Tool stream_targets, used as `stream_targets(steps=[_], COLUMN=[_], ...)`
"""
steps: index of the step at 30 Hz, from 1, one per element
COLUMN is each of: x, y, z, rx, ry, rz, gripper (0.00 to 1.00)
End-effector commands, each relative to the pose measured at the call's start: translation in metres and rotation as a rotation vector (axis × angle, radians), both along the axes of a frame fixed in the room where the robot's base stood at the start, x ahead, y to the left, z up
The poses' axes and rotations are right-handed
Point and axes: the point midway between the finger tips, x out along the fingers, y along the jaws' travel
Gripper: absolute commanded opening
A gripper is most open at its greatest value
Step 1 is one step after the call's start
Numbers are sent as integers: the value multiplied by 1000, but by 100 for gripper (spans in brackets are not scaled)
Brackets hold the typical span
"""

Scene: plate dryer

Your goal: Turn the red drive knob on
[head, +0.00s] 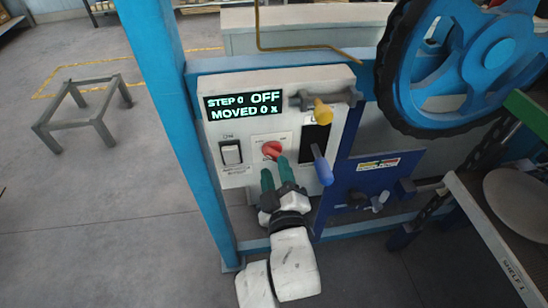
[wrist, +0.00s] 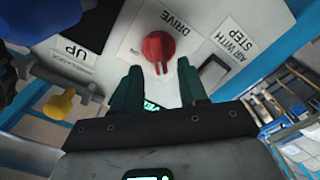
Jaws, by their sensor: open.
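The red drive knob (head: 271,149) sits on the white control panel (head: 237,182), below a display reading "STEP 0 OFF, MOVED 0 x". In the wrist view the knob (wrist: 158,46) is at the upper middle, on a plate labelled DRIVE. My gripper (head: 275,170) is in front of the panel with its green fingers pointing at the knob. In the wrist view my gripper (wrist: 160,78) is open, its two fingertips apart just below the knob. The knob lies ahead of the gap, and I cannot tell whether a finger touches it.
A white rocker switch (head: 231,153) is left of the knob. A yellow-handled lever (head: 322,111) and a blue-handled lever (head: 322,165) stick out close to the right. A blue frame post (head: 192,130) stands left, and a large blue wheel (head: 480,60) is at upper right.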

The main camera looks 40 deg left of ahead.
Motion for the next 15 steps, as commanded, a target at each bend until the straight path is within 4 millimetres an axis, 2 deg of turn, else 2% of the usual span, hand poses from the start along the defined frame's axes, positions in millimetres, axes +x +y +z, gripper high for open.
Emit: stream_targets(steps=[6, 15], x=[18, 23], y=[20, 26], z=[1, 0], rx=[-1, -1], ry=[0, -1], rz=[-2, -1], gripper=[43, 43])
